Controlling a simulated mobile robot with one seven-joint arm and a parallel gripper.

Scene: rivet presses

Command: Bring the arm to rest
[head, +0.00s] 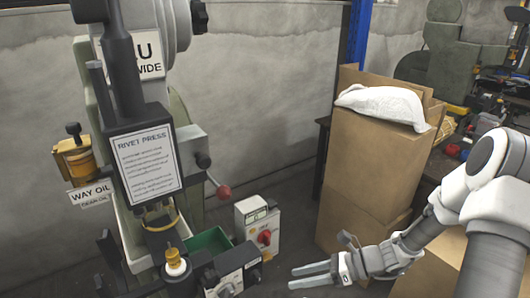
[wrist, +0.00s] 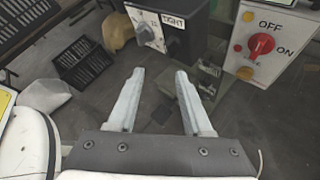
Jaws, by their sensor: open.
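My arm (head: 492,190) reaches in from the right in the head view. My gripper (head: 312,275) is at the bottom centre-right, pointing left. In the wrist view my gripper (wrist: 160,80) has its two pale fingers apart with nothing between them, above the dark floor. It touches nothing that I can see. The rivet press (head: 143,160) stands to the left, well apart from my gripper in the head view.
A switch box (head: 260,232) with a red knob stands between the press and my gripper; it also shows in the wrist view (wrist: 270,42). Cardboard boxes (head: 368,160) with a white sack (head: 384,104) stand behind my arm. A cluttered bench (head: 455,150) is at right.

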